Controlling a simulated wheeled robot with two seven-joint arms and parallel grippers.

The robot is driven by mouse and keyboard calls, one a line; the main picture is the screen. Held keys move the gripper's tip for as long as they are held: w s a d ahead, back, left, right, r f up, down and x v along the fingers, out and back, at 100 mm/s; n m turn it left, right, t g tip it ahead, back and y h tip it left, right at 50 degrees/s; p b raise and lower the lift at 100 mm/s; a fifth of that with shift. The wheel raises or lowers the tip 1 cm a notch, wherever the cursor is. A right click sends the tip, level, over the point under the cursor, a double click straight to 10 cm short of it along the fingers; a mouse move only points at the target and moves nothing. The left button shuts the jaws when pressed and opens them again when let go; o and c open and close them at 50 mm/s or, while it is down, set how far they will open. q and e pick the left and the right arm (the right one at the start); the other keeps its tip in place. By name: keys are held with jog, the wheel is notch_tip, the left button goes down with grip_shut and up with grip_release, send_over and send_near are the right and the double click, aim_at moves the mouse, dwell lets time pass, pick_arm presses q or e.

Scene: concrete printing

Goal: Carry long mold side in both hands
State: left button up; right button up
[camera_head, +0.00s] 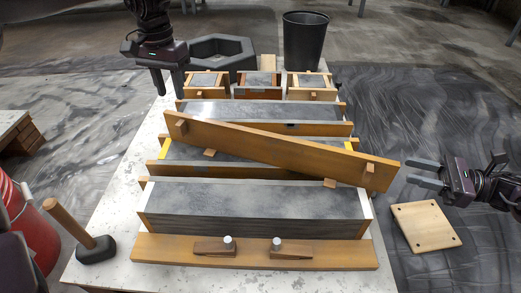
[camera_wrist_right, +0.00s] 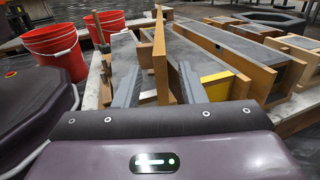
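The long mold side (camera_head: 275,150) is a wooden board with a small block near each end. It lies diagonally across the concrete-filled molds, its right end nearer the front. My left gripper (camera_head: 168,88) points down behind and above the board's left end, apart from it, fingers spread and empty. My right gripper (camera_head: 415,172) is open beside the board's right end. In the right wrist view the board's end (camera_wrist_right: 160,60) stands between or just ahead of the spread fingers (camera_wrist_right: 158,85); contact is not clear.
Filled long molds (camera_head: 255,200) and small molds (camera_head: 258,84) crowd the white table (camera_head: 115,230). A front board (camera_head: 180,250) carries two wedges. A mallet (camera_head: 97,248) stands at left, a black bucket (camera_head: 305,40) behind, and a wooden plate (camera_head: 425,226) at right.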

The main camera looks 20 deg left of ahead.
jog(key=d, duration=0.8)
jog(key=shift+s, duration=0.2)
jog(key=shift+d, duration=0.1)
